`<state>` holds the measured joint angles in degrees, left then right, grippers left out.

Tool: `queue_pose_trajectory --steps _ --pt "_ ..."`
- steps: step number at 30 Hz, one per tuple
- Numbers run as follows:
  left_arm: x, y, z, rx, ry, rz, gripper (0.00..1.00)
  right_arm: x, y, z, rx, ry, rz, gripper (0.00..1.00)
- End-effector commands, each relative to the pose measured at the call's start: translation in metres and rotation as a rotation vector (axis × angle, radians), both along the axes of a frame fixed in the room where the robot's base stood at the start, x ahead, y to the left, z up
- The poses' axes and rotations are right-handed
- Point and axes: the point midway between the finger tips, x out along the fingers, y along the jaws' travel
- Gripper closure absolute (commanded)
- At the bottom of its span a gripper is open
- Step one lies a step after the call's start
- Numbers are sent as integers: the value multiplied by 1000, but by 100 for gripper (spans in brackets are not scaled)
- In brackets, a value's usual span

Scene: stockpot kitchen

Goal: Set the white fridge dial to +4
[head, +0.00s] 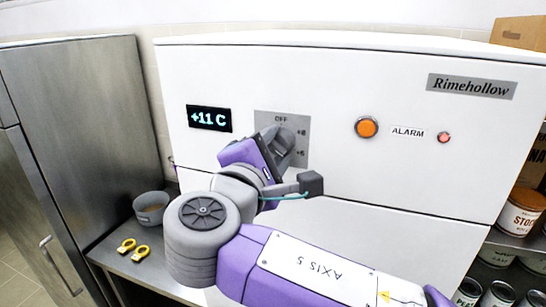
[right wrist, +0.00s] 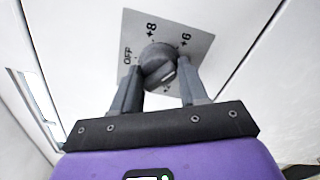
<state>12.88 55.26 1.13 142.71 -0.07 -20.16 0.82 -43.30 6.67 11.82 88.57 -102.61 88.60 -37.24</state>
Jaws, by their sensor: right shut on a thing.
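The white fridge (head: 350,90) fills the middle of the head view. Its grey dial plate (head: 262,120) shows OFF, +8 and +6; a +4 label is hidden. The dark grey dial knob (right wrist: 157,62) sits on the plate in the right wrist view. My right gripper (right wrist: 158,78) is shut on the knob, one finger on each side; it also shows in the head view (head: 283,143), covering much of the dial. A short light mark shows on the knob's lower right, but which label it meets I cannot tell. The display (head: 209,119) reads +11 C. My left gripper is not in view.
An orange button (head: 367,127) and a red alarm light (head: 444,137) are right of the dial. A steel cabinet (head: 85,100) stands at left. Cans (head: 521,212) stand on shelves at right.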

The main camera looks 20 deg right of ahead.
Motion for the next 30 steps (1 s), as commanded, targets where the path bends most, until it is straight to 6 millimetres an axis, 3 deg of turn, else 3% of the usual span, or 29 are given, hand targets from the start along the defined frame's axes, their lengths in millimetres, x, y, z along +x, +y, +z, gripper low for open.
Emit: queue_pose_trajectory --steps 30 --pt "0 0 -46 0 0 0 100 0 0 1 721 -487 1 87"
